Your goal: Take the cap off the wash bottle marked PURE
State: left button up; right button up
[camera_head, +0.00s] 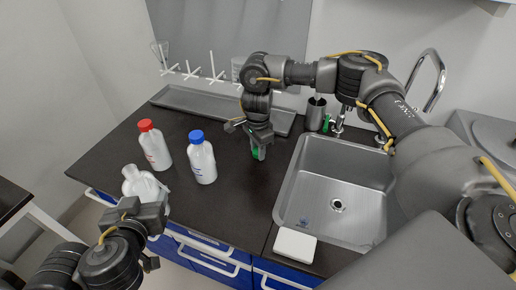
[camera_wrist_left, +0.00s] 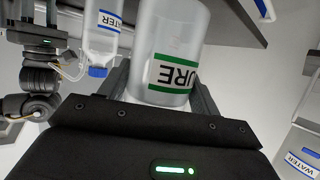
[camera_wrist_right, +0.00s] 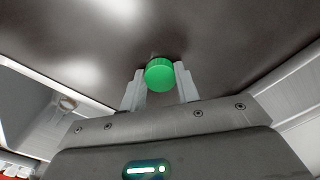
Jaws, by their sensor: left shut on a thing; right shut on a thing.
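The wash bottle marked PURE (camera_wrist_left: 176,40) is white with a green-edged label, of which "URE" shows in the left wrist view. In the head view the bottle (camera_head: 137,181) shows no cap, at the counter's front left edge. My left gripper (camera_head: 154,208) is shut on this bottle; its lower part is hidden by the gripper. My right gripper (camera_head: 258,148) is shut on a green cap (camera_wrist_right: 159,74), well to the right of the bottle. The cap (camera_head: 255,154) is low over the counter; I cannot tell whether it touches.
A red-capped bottle (camera_head: 155,148) and a blue-capped bottle (camera_head: 202,161) stand between the grippers. A sink (camera_head: 338,180) is at right, with a white block (camera_head: 294,246) at its front. A grey tray (camera_head: 205,101) lies at the back. The counter's middle front is clear.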

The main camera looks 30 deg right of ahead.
jog(key=shift+f, duration=0.2)
jog(key=o, duration=1.1)
jog(key=shift+r, duration=0.1)
notch_tip(320, 180, up, 12)
jog(key=shift+r, duration=0.15)
